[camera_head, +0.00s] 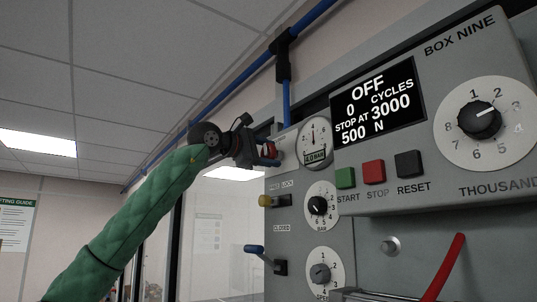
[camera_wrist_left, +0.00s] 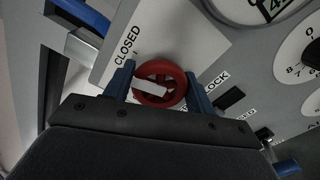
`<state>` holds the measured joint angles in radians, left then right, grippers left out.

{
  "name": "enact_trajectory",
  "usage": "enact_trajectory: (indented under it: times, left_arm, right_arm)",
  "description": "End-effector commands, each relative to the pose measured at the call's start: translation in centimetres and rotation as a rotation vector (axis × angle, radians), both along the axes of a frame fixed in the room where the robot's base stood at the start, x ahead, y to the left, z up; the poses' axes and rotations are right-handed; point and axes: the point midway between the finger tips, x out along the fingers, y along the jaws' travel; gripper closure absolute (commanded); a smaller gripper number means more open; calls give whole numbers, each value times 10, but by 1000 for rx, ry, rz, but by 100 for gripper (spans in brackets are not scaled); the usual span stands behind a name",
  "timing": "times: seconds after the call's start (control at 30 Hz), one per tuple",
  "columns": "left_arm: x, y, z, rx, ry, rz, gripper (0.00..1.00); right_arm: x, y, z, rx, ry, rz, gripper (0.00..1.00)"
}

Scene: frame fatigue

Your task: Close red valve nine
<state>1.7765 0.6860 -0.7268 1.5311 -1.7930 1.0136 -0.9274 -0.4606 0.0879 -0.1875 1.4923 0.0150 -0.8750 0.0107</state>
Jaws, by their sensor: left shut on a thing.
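The red valve (camera_wrist_left: 172,73) is a small round handwheel with a white bar across it, on a white plate (camera_wrist_left: 120,45) marked CLOSED at its left in the left wrist view. My left gripper (camera_wrist_left: 158,80) has its two blue fingers on either side of the wheel and is shut on it. In the head view the left gripper (camera_head: 267,154) reaches the upper left of the grey panel from the left; the valve is small there and partly hidden by the gripper. My right gripper is in neither view.
Box nine (camera_head: 425,190) reads OFF, 0 cycles, and juts out at right. Near the gripper are a round gauge (camera_head: 314,136), a yellow knob (camera_head: 265,201), a blue-handled lever (camera_head: 254,249) and a blue pipe (camera_head: 240,78). A red curved handle (camera_head: 446,266) stands at lower right.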

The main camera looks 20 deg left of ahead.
Motion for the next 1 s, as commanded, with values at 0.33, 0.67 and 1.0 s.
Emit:
enact_trajectory:
  times: [0.33, 0.67, 1.0]
  left_arm:
    - [0, 0, -1, 135, -105, 1, 68]
    - [0, 0, -1, 172, -133, 0, 67]
    - [0, -1, -2, 172, -133, 0, 39]
  right_arm:
    - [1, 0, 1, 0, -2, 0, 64]
    - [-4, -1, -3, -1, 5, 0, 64]
    - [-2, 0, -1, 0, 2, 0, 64]
